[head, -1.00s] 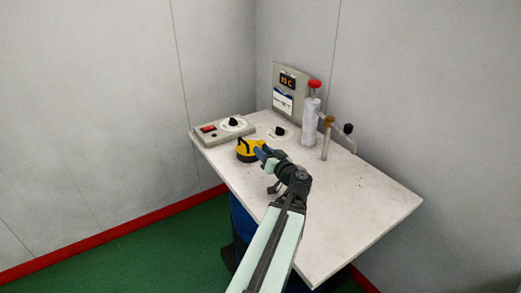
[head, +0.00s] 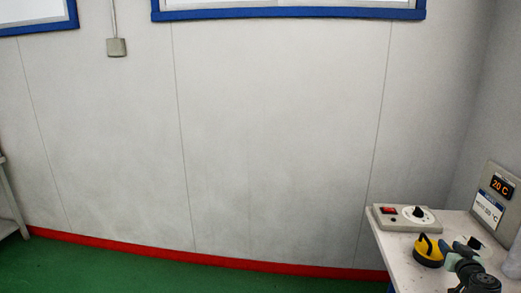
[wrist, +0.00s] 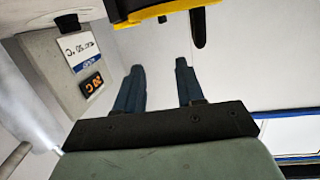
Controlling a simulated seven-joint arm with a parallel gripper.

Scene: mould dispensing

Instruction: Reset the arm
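My gripper (wrist: 159,66) shows in the wrist view with its two dark blue fingers apart and nothing between them. In the head view my gripper (head: 448,246) is at the lower right, close to the right side of a yellow round part with a black handle (head: 428,252). The yellow part also shows at the top of the wrist view (wrist: 165,13), beyond the fingertips. I cannot tell whether they touch. Most of my arm is cut off by the head view's lower edge.
The white table (head: 395,247) holds a control box (head: 403,218) with a red switch and a dial. A grey panel (head: 493,205) reading 20 C stands at the right edge. Left of the table are green floor (head: 200,280) and bare wall.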

